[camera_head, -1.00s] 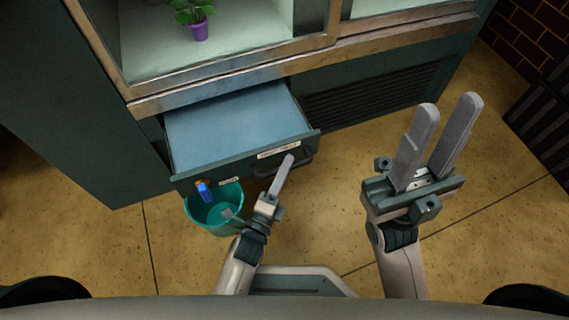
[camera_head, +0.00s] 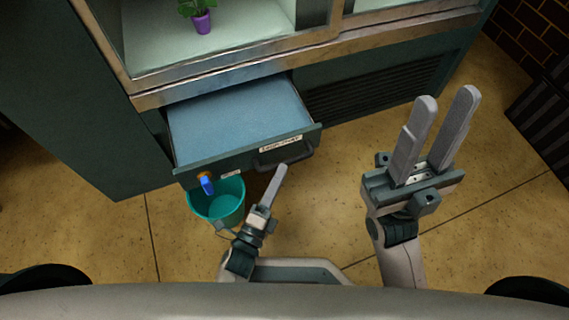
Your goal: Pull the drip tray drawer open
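The drip tray drawer (camera_head: 240,118) stands pulled out from the dark green cabinet, with its blue inside showing. Its dark bar handle (camera_head: 286,155) is on the right part of the front, below a white label.
A teal bucket (camera_head: 217,208) stands on the floor below the drawer's left front, under a blue-handled tap (camera_head: 208,185). A plant in a purple pot (camera_head: 201,22) stands in the cabinet above. A vent grille (camera_head: 372,92) is right of the drawer.

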